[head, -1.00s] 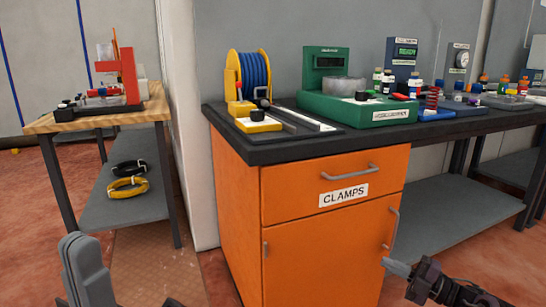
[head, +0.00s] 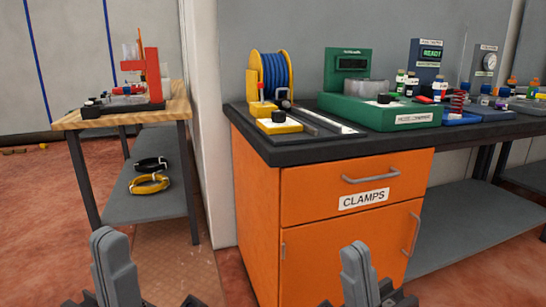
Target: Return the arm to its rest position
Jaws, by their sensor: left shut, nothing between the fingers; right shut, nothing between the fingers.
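My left gripper (head: 115,268) shows at the bottom left of the head view, pointing up, with its fingers together and nothing held. My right gripper (head: 358,274) shows at the bottom, right of the middle, also pointing up, shut and empty. The rest of both arms is below the frame.
An orange cabinet (head: 345,240) labelled CLAMPS stands under a dark worktop (head: 290,153). On it are a blue hose reel (head: 275,75) and a green machine (head: 380,113). A wooden bench (head: 178,110) stands left.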

